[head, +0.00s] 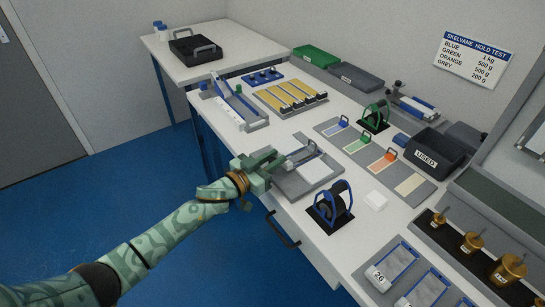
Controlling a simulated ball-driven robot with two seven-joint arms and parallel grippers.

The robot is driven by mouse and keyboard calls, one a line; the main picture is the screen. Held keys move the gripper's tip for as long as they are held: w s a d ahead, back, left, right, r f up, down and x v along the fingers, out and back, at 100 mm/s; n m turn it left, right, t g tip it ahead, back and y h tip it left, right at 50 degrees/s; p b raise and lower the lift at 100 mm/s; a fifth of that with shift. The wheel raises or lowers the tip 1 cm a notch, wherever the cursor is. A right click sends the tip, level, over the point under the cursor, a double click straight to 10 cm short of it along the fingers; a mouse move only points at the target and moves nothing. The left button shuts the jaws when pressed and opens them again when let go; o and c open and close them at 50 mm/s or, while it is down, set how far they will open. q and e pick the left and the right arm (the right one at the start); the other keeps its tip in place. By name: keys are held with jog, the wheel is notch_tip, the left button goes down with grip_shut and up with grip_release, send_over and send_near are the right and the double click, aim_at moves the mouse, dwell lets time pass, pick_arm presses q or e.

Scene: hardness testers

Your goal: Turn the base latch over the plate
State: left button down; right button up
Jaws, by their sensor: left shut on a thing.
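My left gripper (268,161) comes in from the lower left and is at the left end of a grey tester base near the table's front edge. It is shut on what looks like the base latch; the fingers hide most of that part. A white plate (316,171) lies flat on the grey base (290,187), just right of the gripper. A grey bar with a dark handle (302,152) lies behind the plate. Whether the latch overlaps the plate cannot be told. My right gripper is not in view.
A blue-framed black wheel (331,204) stands right of the base. A blue and grey tester (236,107) is behind to the left. Colour-marked trays (365,145), a black USED bin (435,153) and brass weights (508,269) are to the right.

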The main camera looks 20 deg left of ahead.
pick_arm(q)
jog(key=m+g+h, duration=0.1)
jog(key=m+h, duration=0.1)
jog(key=shift+w+a+g+h, duration=0.15)
jog(key=shift+g+h, duration=0.15)
jog(key=shift+g, duration=0.1)
jog(key=shift+f+m+g+h+b, duration=0.2)
jog(key=shift+m+g+h+b, duration=0.7)
jog(key=shift+g+h, duration=0.1)
jog(key=m+g+h+b, duration=0.1)
jog(key=m+g+b, duration=0.1)
jog(key=g+b, duration=0.1)
jog(key=m+g+h+b, duration=0.2)
jog(key=g+b, duration=0.1)
jog(key=shift+f+m+h, duration=0.15)
jog(key=shift+m+h, duration=0.15)
jog(key=shift+m+g+h+b, duration=0.3)
jog(key=shift+m+g+b, duration=0.3)
jog(key=shift+g+b, duration=0.4)
jog(key=shift+r+m+g, duration=0.3)
jog(key=shift+r+g, duration=0.05)
jog(key=shift+g, duration=0.05)
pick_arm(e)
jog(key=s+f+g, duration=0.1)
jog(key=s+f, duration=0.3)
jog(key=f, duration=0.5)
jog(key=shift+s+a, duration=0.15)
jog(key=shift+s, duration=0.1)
